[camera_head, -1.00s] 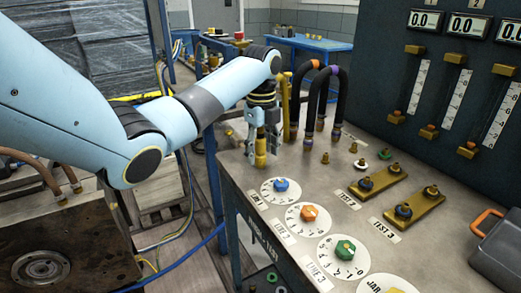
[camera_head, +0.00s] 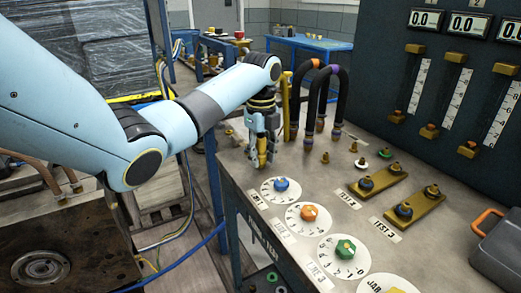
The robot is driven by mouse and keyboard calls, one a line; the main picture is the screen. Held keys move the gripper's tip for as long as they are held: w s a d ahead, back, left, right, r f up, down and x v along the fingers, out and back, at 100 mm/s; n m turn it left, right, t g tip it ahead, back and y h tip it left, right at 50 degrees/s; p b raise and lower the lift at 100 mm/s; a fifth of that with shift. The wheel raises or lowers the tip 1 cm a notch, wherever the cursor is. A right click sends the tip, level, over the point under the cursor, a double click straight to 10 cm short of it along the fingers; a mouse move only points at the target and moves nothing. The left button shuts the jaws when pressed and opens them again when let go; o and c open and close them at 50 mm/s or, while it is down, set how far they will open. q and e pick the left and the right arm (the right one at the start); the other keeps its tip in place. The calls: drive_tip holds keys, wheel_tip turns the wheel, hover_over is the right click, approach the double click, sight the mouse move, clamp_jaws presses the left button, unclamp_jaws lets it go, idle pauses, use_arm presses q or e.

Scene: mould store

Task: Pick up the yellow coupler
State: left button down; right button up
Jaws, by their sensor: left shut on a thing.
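My left gripper (camera_head: 261,160) is over the back left part of the grey bench top, pointing down. Its fingers are shut on a yellow, brass-like piece, which I take to be the yellow coupler (camera_head: 262,146). The fingers cover most of it, and I cannot tell whether its lower end touches the bench. A yellow upright length (camera_head: 286,110) shows just behind the gripper, partly hidden by my arm; I cannot tell whether it joins the held piece. My right gripper is not in view.
Two black hoses, with an orange band (camera_head: 316,63) and a purple band (camera_head: 334,69), arch beside the gripper. Small brass fittings (camera_head: 325,158) stand to its right. Numbered dials (camera_head: 281,185) lie in front. A tall gauge panel (camera_head: 390,60) bounds the right.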

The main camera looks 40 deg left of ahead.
sight(261, 137)
use_arm(q)
drive_tip(key=shift+r, duration=0.1)
wheel_tip(261, 137, up, 4)
drive_tip(key=s+d+r+p, duration=0.5)
drive_tip(key=d+r+p, duration=0.2)
drive_tip(key=d, duration=0.3)
drive_tip(key=shift+s+d+p, duration=0.15)
drive_tip(key=shift+d+p, duration=0.05)
drive_tip(key=shift+p, duration=0.1)
drive_tip(key=shift+f, duration=0.1)
